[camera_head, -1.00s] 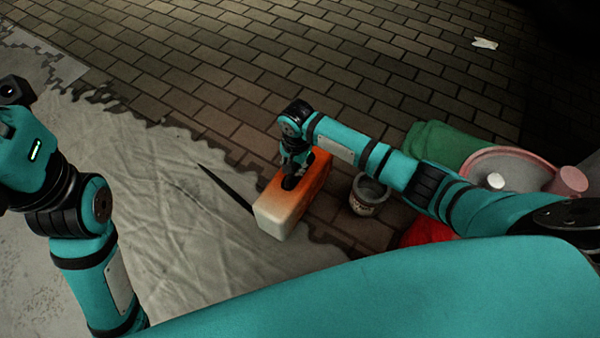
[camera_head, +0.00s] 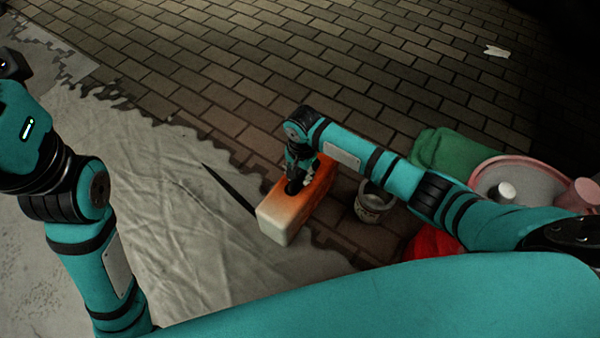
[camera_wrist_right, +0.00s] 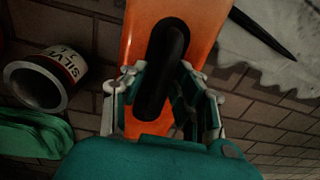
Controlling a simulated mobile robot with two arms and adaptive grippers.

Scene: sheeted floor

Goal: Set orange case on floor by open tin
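The orange case (camera_head: 303,208), fading to a pale end, lies on the floor where the sheet meets the bricks. Its black handle (camera_wrist_right: 170,45) faces up in the right wrist view. The open tin (camera_head: 373,201), grey with a pale label, stands just right of the case; it also shows in the right wrist view (camera_wrist_right: 37,84). My right gripper (camera_head: 297,183) is down at the handle. Its fingers (camera_wrist_right: 163,88) are spread on either side of the handle and look open. Only my left arm shows at the left; its fingers are out of view.
A green cloth-like bundle (camera_head: 440,150), a pink-rimmed round tub (camera_head: 487,170) and a red item (camera_head: 432,243) lie right of the tin. A dark pointed strip (camera_head: 228,188) lies on the pale sheet (camera_head: 180,240). Brick floor beyond is clear, apart from a white scrap (camera_head: 496,51).

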